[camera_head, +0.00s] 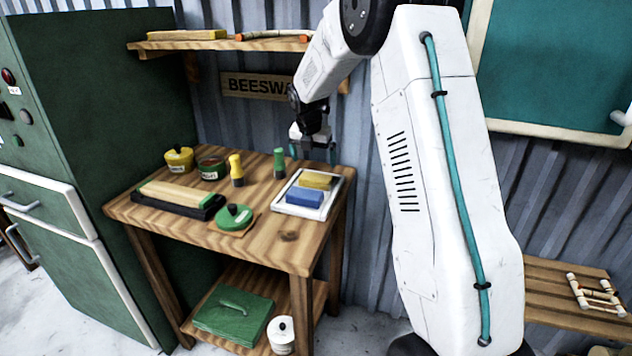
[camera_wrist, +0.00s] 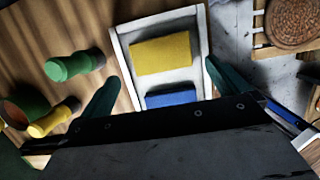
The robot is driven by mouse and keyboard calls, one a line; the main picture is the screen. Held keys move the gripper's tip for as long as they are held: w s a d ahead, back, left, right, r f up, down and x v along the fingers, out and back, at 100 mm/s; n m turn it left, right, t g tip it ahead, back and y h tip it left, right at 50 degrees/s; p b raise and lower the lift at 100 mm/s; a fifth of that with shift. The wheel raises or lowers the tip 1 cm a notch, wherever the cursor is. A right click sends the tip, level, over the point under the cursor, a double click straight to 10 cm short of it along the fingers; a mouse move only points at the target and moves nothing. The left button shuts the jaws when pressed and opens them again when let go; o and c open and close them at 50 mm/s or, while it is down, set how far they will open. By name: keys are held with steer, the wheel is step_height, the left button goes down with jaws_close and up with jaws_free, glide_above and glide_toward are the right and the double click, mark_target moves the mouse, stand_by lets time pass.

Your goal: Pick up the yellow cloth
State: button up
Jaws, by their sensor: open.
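The yellow cloth (camera_head: 316,181) is a folded block lying in a white tray (camera_head: 333,204) on the wooden table. A blue cloth (camera_head: 304,197) lies beside it in the same tray, nearer the front. In the wrist view the yellow cloth (camera_wrist: 161,54) is above the blue one (camera_wrist: 171,98), which my gripper's body partly covers. My gripper (camera_head: 316,150) is above the back of the table near the tray. In the wrist view its two teal fingers (camera_wrist: 160,88) are wide apart and empty, with the tray between and beyond them.
A green-topped bottle (camera_head: 279,163) and a yellow-topped bottle (camera_head: 236,170) stand left of the tray. A green round tool (camera_head: 233,218), a block on a black base (camera_head: 180,198) and tins (camera_head: 211,168) are farther left. A wall shelf (camera_head: 225,43) hangs above.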

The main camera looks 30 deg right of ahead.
mark_target(316, 176)
steer(key=x, duration=0.7)
steer(key=shift+s+a+f, duration=0.15)
steer(key=shift+f, duration=0.05)
steer(key=c, duration=0.6)
